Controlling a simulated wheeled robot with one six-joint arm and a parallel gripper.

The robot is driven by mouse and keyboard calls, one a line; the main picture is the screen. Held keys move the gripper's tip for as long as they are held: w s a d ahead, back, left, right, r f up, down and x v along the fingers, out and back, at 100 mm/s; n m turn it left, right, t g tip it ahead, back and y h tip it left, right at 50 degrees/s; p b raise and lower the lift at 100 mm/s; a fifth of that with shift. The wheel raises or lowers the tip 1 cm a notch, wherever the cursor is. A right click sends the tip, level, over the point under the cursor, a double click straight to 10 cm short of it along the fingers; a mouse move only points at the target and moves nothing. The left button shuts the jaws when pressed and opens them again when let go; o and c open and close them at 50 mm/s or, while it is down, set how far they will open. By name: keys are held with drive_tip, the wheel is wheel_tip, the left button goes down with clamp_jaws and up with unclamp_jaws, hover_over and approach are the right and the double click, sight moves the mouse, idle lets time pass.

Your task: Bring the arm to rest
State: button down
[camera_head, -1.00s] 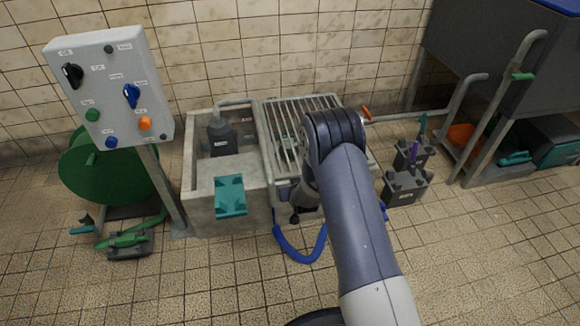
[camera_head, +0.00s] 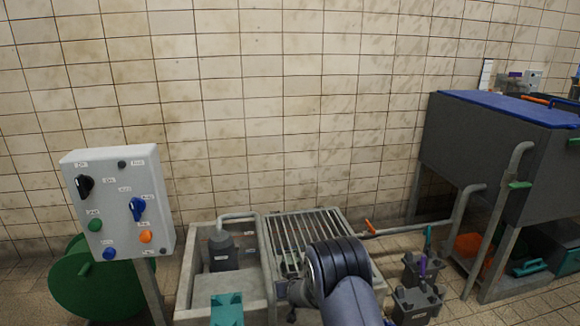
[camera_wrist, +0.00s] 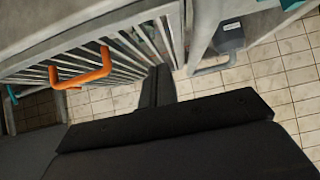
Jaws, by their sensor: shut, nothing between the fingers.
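My arm (camera_head: 345,280) rises from the bottom of the head view, its bent dark joint in front of the slatted grate (camera_head: 300,232). My gripper's fingers are hidden behind the arm in the head view. In the wrist view my gripper (camera_wrist: 159,82) shows as two dark fingers shut together, with nothing between them. They point toward the slatted grate (camera_wrist: 135,48), and the tiled floor shows beyond. I cannot tell whether they touch the grate. An orange handle (camera_wrist: 82,72) shows left of the fingers in the wrist view.
A concrete basin (camera_head: 190,285) adjoins the grate. A control box (camera_head: 120,205) with knobs stands at left, before a green reel (camera_head: 85,280). At right are a pipe with an orange lever (camera_head: 369,228), dark holders (camera_head: 415,302) and a grey tank (camera_head: 480,150).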

drive_tip(key=shift+w+a+f+b, duration=0.1)
drive_tip(key=shift+w+f+b, duration=0.25)
drive_tip(key=shift+f, duration=0.55)
drive_tip(key=shift+w+f+b, duration=0.25)
drive_tip(key=shift+w+f, duration=0.05)
drive_tip(key=shift+f, duration=0.55)
